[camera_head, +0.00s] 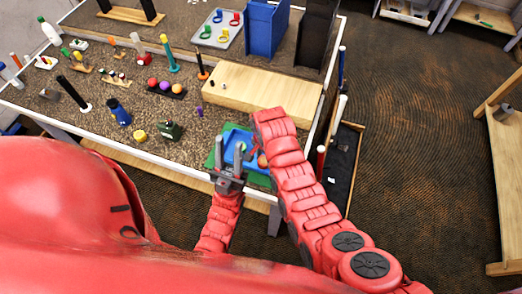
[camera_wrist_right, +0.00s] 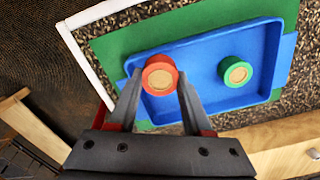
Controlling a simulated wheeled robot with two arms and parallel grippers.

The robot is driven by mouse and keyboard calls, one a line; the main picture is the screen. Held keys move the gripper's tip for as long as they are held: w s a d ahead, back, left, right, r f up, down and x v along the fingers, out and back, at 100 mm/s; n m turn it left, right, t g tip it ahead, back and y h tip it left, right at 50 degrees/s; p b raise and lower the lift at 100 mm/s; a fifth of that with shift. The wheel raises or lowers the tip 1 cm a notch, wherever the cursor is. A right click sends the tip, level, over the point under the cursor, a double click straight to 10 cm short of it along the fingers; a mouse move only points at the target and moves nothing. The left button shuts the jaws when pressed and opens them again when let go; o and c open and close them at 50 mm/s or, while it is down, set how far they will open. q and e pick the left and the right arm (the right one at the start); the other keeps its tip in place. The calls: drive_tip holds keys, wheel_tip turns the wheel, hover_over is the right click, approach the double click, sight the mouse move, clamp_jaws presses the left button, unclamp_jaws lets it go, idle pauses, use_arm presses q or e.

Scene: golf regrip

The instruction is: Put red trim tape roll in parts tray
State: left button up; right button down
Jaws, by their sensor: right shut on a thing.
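The red trim tape roll (camera_wrist_right: 159,75) is between the fingertips of my right gripper (camera_wrist_right: 160,82), which is shut on it. In the right wrist view the roll overlaps the near left part of the blue parts tray (camera_wrist_right: 205,55). I cannot tell whether the roll touches the tray floor. A green tape roll (camera_wrist_right: 236,71) lies inside the tray, apart from the red one. In the head view the tray (camera_head: 231,146) is partly hidden by my arms. My left gripper (camera_head: 229,151) is open and empty, fingers upward, in front of the tray.
A green mat (camera_wrist_right: 112,45) lies under the tray. A wooden block (camera_head: 262,92) stands behind my right arm. A grey tray with coloured rings (camera_head: 221,29) is farther back.

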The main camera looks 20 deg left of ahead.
drive_tip(key=w+b, duration=0.1)
drive_tip(key=w+a+b, duration=0.1)
drive_tip(key=b, duration=0.1)
drive_tip(key=w+a+f+b, duration=0.1)
drive_tip(key=w+b, duration=0.1)
drive_tip(key=shift+a, duration=0.1)
drive_tip(key=shift+w+a+r+b, duration=0.2)
drive_tip(key=shift+w+b, duration=0.25)
drive_tip(key=shift+b, duration=0.35)
drive_tip(key=shift+a+f+b, duration=0.1)
drive_tip(key=shift+f+b, duration=0.15)
drive_tip(key=shift+b, duration=0.1)
wheel_tip(320, 180, down, 3)
drive_tip(key=shift+r+b, duration=0.1)
drive_tip(key=shift+b, duration=0.75)
drive_tip(key=shift+w, duration=0.1)
